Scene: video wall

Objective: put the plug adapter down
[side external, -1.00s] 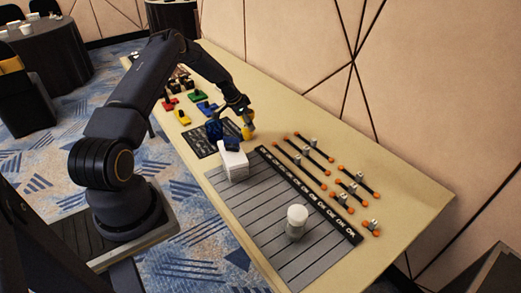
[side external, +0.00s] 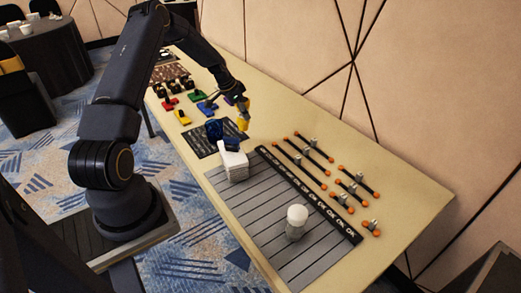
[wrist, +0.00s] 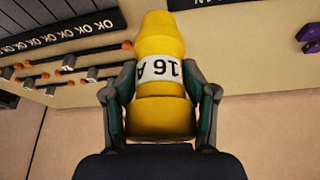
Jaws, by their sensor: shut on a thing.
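The plug adapter (wrist: 160,75) is yellow, stepped in width, with a white label reading "16 A". It fills the middle of the wrist view. My gripper (wrist: 161,100) is shut on it, one finger on each side. In the side external view the adapter (side external: 243,122) hangs below my gripper (side external: 242,108), behind the white stack as seen from there. It seems to be just above the table (side external: 400,190), but I cannot tell the exact gap.
A white stack (side external: 233,167) with a dark blue item (side external: 231,145) on top stands near the adapter. A grey slatted mat (side external: 265,215) holds a white-topped cylinder (side external: 296,222). Orange-ended rods (side external: 315,147) lie by the wall. Coloured pieces (side external: 183,117) lie farther back.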

